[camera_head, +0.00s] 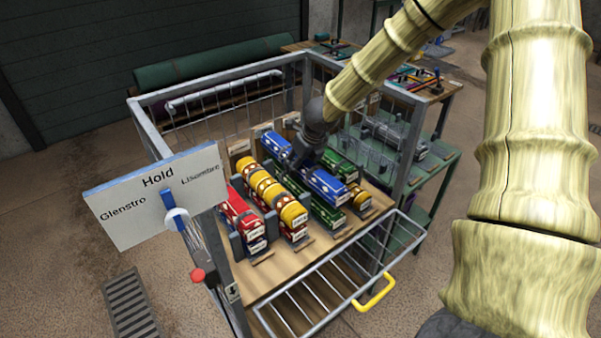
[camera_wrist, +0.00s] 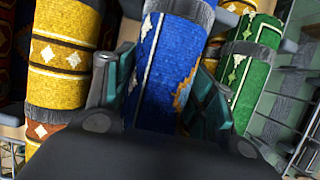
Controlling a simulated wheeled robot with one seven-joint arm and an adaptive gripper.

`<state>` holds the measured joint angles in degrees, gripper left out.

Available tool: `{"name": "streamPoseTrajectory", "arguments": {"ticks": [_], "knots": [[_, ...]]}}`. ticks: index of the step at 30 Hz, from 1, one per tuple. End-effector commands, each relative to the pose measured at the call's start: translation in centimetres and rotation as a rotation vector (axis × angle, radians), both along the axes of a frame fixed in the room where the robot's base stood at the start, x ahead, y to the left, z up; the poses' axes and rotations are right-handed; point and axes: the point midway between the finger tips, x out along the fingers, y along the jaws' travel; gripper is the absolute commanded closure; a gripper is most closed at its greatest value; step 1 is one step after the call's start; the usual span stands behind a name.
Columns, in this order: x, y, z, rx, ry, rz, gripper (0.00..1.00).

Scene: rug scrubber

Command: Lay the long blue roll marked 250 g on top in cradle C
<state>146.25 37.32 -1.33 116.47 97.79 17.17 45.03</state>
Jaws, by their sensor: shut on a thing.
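My gripper (camera_head: 303,148) is low over the rows of rolls inside the cage cart, shut on a blue roll (camera_head: 326,186). Blue shows on both sides of the gripper, which covers the middle; it looks like one long roll. In the wrist view my gripper (camera_wrist: 160,78) has a green-grey finger on each side of the blue roll (camera_wrist: 171,50), which has a white-and-orange pattern and a grey end. It appears to lie above the green rolls (camera_head: 330,214); whether it touches them is unclear. Its weight mark and the cradle letters are too small to read.
Yellow rolls (camera_head: 263,187) lie left of the blue roll, red rolls (camera_head: 240,216) further left. Grey cart rails (camera_head: 148,138) surround the rolls. A sign (camera_head: 157,196) reading "Hold" stands at front left. The wire gate (camera_head: 338,277) with a yellow handle (camera_head: 374,293) is folded out in front.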

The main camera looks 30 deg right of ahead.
Motion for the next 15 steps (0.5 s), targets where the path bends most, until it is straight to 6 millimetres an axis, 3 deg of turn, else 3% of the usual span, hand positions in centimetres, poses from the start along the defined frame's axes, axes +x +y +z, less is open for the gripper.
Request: {"name": "streamPoseTrajectory", "arguments": {"ticks": [6,15], "knots": [[0.0,0.0,-3.0,-0.003,0.001,0.002,0.76],[0.0,0.0,-3.3,0.0,0.001,0.001,0.76]]}}
